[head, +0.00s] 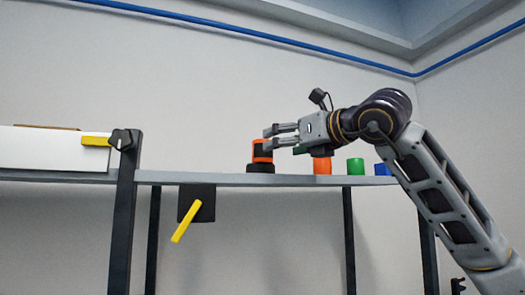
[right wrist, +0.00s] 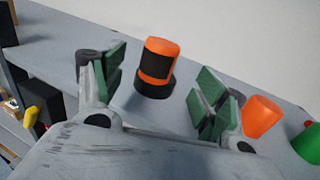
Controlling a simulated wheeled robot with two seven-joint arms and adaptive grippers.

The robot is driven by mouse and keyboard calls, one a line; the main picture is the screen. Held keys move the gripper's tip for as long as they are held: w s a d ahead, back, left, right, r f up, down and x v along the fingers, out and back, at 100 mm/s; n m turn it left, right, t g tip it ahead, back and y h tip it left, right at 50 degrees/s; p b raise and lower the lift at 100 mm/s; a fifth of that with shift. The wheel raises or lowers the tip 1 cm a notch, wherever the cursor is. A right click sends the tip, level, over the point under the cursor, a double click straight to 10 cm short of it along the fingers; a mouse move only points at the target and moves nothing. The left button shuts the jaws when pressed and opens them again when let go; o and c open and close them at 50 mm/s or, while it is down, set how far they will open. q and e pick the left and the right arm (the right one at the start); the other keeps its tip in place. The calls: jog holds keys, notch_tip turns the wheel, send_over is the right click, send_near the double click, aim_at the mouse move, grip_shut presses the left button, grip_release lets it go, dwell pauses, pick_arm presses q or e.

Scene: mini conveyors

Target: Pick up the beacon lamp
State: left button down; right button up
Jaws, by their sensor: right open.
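The beacon lamp (head: 262,151) is orange with a dark band and a black base, and stands upright on the grey shelf (head: 230,178) in the head view. It also shows in the right wrist view (right wrist: 160,58), ahead of and between my open fingers. My right gripper (head: 268,143) comes in from the right with its fingers level with the lamp's upper part. In the right wrist view my right gripper (right wrist: 155,88) is open with green finger pads, and nothing is held between them. My left gripper is not in view.
An orange cup-like object (head: 322,166), a green one (head: 355,166) and a blue one (head: 382,169) stand on the shelf to the right of the lamp. A white box-like panel (head: 45,152) with a yellow handle is at the left. The shelf left of the lamp is clear.

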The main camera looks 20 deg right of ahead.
aim_at(262, 152)
jog(key=x, duration=0.3)
jog(key=shift+w+a+p, duration=0.1)
jog(key=shift+w+p, duration=0.05)
jog(key=shift+p, duration=0.25)
jog(key=shift+w+a, duration=0.1)
jog(key=shift+w, duration=0.2)
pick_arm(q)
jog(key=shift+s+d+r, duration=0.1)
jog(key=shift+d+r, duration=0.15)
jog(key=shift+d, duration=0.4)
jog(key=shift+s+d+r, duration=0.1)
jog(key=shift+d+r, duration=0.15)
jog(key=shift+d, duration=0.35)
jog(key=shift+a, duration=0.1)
